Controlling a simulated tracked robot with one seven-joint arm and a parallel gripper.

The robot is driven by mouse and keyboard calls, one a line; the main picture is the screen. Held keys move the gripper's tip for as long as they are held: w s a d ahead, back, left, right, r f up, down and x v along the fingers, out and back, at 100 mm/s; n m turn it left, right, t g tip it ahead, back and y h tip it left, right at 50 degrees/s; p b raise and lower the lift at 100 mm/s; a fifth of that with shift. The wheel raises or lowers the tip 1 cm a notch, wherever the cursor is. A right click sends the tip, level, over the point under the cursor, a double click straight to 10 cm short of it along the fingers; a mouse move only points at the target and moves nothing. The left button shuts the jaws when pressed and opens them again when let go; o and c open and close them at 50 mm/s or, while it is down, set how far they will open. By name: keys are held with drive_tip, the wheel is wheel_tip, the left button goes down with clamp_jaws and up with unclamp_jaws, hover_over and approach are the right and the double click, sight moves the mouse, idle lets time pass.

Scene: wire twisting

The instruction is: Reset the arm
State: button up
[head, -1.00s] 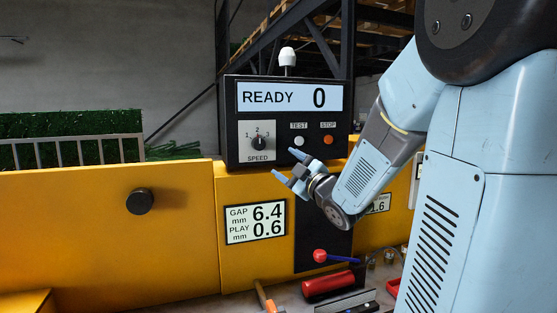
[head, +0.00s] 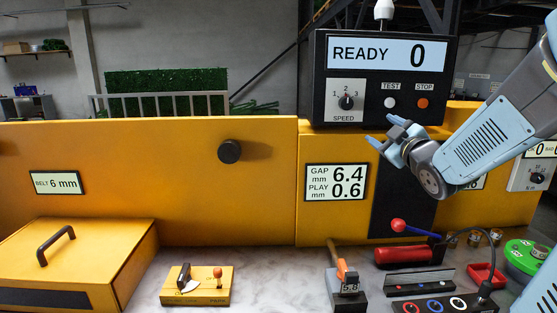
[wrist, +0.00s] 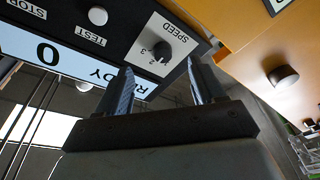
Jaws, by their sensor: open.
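My gripper (head: 384,134) is in front of the yellow machine, just below the black control box (head: 317,80). Its two blue fingers are apart with nothing between them. In the wrist view my gripper (wrist: 160,88) points at the control box, with the speed knob (wrist: 162,50) showing beyond the fingers. The display (head: 388,54) reads READY 0. A smaller panel (head: 336,182) reads gap 6.4 mm and play 0.6.
Below stand a yellow block with a small lever (head: 197,286), an orange-handled tool (head: 343,275), a red cylinder (head: 403,256), a red-knobbed blue lever (head: 412,229) and a green spool (head: 525,256). A yellow hatch (head: 95,250) with a handle is at left.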

drive_tip(key=s+a+f+m+g+h, duration=0.1)
drive_tip(key=s+a+f+m+g, duration=0.1)
drive_tip(key=s, duration=0.6)
drive_tip(key=s+a+f+m+g+h, duration=0.1)
drive_tip(key=s+f+m+g, duration=0.3)
drive_tip(key=s+g, duration=0.3)
drive_tip(key=s+a+f+m+g+h, duration=0.1)
drive_tip(key=s+m+g, duration=0.3)
drive_tip(key=s, duration=0.5)
drive_tip(key=shift+a+f+m+h, duration=0.4)
drive_tip(key=shift+a+f+m, duration=0.4)
drive_tip(key=shift+f, duration=0.1)
